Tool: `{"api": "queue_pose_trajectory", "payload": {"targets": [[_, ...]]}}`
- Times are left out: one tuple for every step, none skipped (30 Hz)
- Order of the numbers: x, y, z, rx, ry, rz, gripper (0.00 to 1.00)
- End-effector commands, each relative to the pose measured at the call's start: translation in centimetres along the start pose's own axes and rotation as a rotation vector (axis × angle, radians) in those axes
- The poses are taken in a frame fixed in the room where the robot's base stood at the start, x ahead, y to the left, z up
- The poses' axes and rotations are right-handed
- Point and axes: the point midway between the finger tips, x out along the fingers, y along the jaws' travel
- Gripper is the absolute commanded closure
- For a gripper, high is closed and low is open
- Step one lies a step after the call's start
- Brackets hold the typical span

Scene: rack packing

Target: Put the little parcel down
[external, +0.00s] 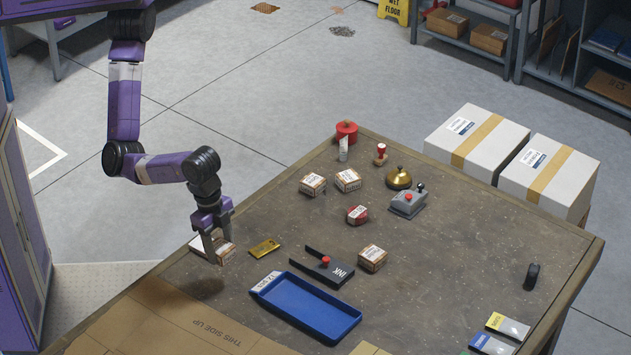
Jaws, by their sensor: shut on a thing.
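My gripper (216,244) is at the left end of the brown table (453,228) in the external view. It is shut on a little parcel (226,255), a small box with a white top and brown sides. The fingers hide part of the parcel. A dark shadow lies on the table below it, so the parcel appears held a little above the surface. Three similar small parcels stand on the table: two near the back (313,184) (348,180) and one right of the middle (372,258).
A blue tray (307,306), an open black ink pad (322,266) and a yellow tag (264,248) lie right of my gripper. Flat cardboard (170,323) covers the front left. A brass bell (399,177) and a grey device (408,201) stand farther back. The table's right part is mostly clear.

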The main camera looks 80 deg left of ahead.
Motion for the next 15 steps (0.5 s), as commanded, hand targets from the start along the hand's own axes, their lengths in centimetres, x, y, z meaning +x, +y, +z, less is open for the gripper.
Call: {"api": "queue_pose_trajectory", "payload": {"targets": [[-1.5,-0.1,-0.4,-0.003,0.005,0.002,0.90],[-2.3,0.0,-0.5,-0.003,0.005,0.002,0.90],[-3.3,-0.1,-0.6,-0.002,0.004,0.002,0.90],[-4.1,0.0,-0.8,-0.002,0.004,0.001,0.90],[-4.7,0.0,-0.8,-0.002,0.003,0.001,0.90],[-5.6,0.0,-1.0,-0.002,0.004,0.002,0.90],[-6.7,0.1,-1.1,-0.001,0.003,0.004,0.90],[-7.4,0.2,-1.2,0.000,0.002,0.003,0.90],[-8.1,0.2,-1.3,0.000,0.001,0.004,0.90],[-8.6,0.1,-1.3,-0.001,0.001,0.003,0.90],[-8.9,0.1,-1.3,0.001,0.000,0.003,0.90],[-9.4,0.2,-1.4,0.000,0.001,0.003,0.90],[-9.7,0.1,-1.5,0.000,0.001,0.003,0.90],[-10.0,0.1,-1.6,0.000,0.001,0.003,0.90],[-10.3,0.1,-1.6,0.000,0.001,0.002,0.90]]}}
